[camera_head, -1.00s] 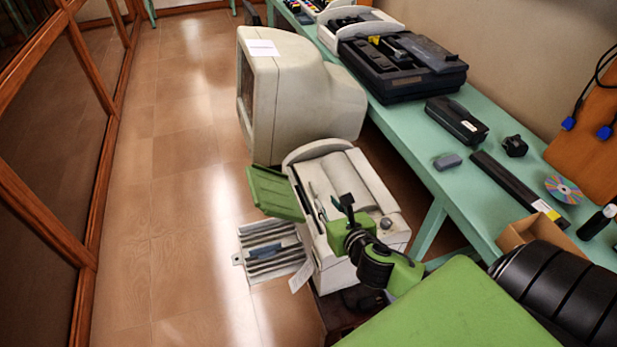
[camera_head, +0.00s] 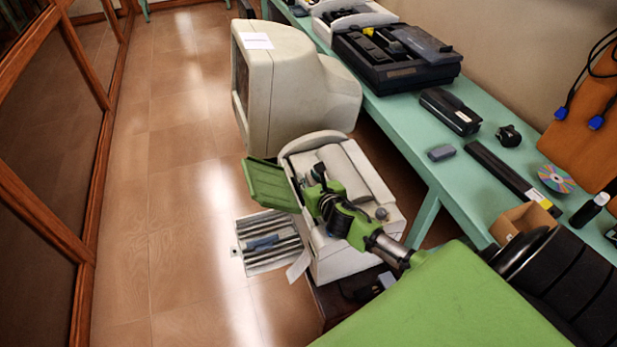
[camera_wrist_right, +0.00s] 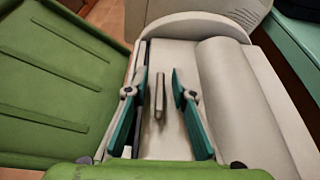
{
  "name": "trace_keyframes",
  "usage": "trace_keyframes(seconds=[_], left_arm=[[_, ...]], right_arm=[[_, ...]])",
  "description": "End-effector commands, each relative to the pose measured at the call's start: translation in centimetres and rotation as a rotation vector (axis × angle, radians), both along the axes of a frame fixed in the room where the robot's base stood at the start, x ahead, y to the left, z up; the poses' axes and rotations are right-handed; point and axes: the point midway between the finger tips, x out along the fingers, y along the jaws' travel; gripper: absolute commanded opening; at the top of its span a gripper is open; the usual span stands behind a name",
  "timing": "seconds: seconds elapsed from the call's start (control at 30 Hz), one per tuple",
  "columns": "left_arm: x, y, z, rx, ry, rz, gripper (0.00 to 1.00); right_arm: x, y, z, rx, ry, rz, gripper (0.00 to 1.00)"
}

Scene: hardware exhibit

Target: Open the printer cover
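The pale printer (camera_head: 352,187) stands on a low dark stand in the head view, left of the green bench. A green panel (camera_head: 271,185) sticks out from its left side; in the right wrist view this panel (camera_wrist_right: 55,75) fills the left. A small upright beige bar (camera_wrist_right: 159,95) rises from the printer's pale top surface. My right gripper (camera_head: 313,179) is over the printer's top. In the right wrist view its two teal fingers (camera_wrist_right: 158,82) are apart, with the bar showing between them; contact is not visible. My left gripper is out of view.
A beige monitor (camera_head: 300,88) stands just behind the printer. The green bench (camera_head: 452,190) on the right holds several devices. The tiled floor (camera_head: 170,200) on the left is clear.

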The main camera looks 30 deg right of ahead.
Motion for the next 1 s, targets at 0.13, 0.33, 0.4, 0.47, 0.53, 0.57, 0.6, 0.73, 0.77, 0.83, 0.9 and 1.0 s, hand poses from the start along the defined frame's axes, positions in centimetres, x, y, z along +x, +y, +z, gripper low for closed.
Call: trace_keyframes(seconds=[0.13,0.33,0.4,0.47,0.53,0.57,0.6,0.73,0.77,0.83,0.9,1.0], left_arm=[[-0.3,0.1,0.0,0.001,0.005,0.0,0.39],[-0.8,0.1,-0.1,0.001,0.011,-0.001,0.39],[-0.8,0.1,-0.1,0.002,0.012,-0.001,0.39],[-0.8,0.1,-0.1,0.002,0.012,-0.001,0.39],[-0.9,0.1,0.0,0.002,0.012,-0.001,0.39],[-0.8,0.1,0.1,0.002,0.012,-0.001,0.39],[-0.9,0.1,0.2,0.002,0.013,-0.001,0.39],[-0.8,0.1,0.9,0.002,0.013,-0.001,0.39],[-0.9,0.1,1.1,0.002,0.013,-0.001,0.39],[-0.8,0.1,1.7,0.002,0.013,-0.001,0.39],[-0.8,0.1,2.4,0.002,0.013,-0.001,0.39],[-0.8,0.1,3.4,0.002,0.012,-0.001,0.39]], right_arm=[[0.0,0.0,0.0,0.0,0.0,0.0,0.24],[0.0,0.0,0.0,0.0,0.0,0.0,0.0],[0.0,0.0,0.0,0.0,0.0,0.0,0.0],[0.0,0.0,0.0,0.0,0.0,0.0,0.0],[0.0,0.0,0.1,0.003,-0.002,0.0,0.0],[0.0,0.0,0.2,0.006,-0.002,0.0,0.0],[0.0,-0.1,0.3,0.011,-0.003,-0.001,0.0],[-0.1,-0.2,1.1,0.043,-0.011,0.001,0.0],[-0.1,-0.3,1.4,0.054,-0.014,0.002,0.0],[-0.1,-0.5,2.0,0.089,-0.022,0.001,0.0],[-0.1,-0.7,2.8,0.132,-0.034,0.001,0.0],[-0.2,-1.2,4.1,0.207,-0.052,0.0,0.0]])
